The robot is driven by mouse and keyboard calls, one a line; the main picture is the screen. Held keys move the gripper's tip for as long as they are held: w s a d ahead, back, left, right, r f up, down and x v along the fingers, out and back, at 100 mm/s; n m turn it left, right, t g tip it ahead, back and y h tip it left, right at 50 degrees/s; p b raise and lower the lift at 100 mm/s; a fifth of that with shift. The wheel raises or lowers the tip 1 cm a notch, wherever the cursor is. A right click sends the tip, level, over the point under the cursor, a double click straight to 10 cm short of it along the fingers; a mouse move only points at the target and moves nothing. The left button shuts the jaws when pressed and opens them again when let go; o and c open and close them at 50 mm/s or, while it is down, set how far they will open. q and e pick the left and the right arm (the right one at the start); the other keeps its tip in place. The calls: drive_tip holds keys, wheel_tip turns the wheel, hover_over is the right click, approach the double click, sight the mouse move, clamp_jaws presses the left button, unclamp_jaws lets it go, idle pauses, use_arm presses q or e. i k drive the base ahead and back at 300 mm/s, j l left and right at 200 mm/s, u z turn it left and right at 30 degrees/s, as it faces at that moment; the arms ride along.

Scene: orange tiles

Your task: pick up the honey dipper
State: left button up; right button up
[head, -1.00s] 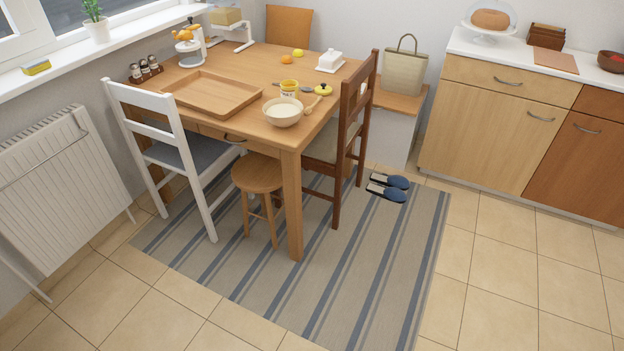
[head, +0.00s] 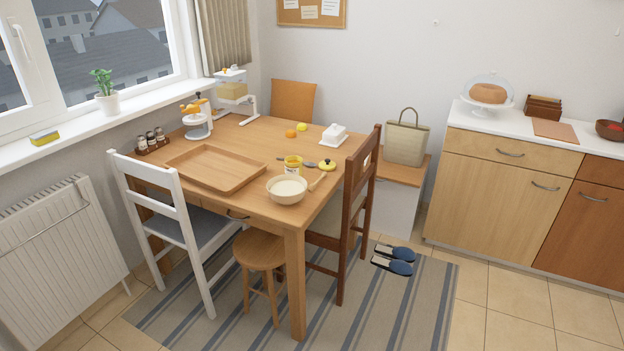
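The honey dipper appears to be the small pale wooden stick (head: 317,181) on the wooden table (head: 262,145), close to the right side of a cream bowl (head: 287,190). It is small, and I cannot tell whether it touches the bowl. A yellow jar (head: 292,167) stands just behind the bowl. A round yellow lid with a dark knob (head: 327,166) lies behind the stick. Neither of my grippers is in view.
A wooden tray (head: 215,186) lies on the table's left part. A white chair (head: 160,182), a stool (head: 260,249) and a brown chair (head: 357,190) stand around the near sides. Tiles are clear at right.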

sight(311, 187)
drive_tip(key=i+u, duration=0.2)
drive_tip(key=i, duration=1.5)
